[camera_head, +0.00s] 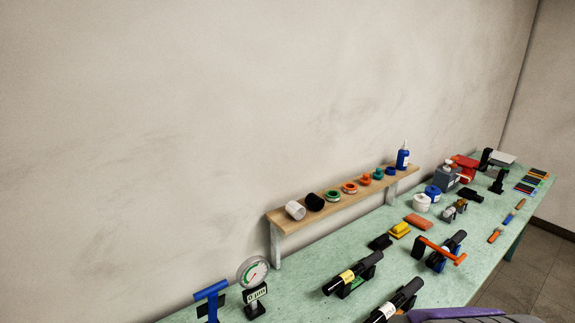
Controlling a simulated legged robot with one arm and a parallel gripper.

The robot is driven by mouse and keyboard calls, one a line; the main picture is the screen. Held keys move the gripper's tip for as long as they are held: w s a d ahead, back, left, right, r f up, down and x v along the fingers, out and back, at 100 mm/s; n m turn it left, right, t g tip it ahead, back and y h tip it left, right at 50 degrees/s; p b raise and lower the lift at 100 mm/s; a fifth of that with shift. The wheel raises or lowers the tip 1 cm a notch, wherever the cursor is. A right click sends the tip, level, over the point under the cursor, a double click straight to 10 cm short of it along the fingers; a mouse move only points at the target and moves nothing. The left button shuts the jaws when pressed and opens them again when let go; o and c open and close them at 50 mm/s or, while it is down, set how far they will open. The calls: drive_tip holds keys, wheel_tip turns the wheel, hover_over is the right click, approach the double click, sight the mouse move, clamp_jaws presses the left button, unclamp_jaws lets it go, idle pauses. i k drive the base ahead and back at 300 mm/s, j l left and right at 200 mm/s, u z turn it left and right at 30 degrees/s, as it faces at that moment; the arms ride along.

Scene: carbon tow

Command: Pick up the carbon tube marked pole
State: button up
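Several black tubes lie on the green workbench (300,265). One black tube with a yellow label (368,265) rests tilted on a stand near the front. A second black tube with a pale label (408,291) lies to its right, cut off by the bottom edge. A third black tube (458,238) sits in a blue holder (436,262) with an orange bar across it. The label writing is too small to read, so I cannot tell which tube is marked pole. My gripper is not in view.
A gauge on a stand (254,272) and a blue T-shaped tool (211,291) stand at the near left. A wooden shelf (277,216) with spools and a blue bottle (403,157) runs along the wall. Small tools and containers fill the bench's far end.

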sight(395, 304)
drive_tip(key=z, duration=0.65)
drive_tip(key=u, duration=1.6)
drive_tip(key=z, duration=1.6)
drive_tip(key=i, duration=0.15)
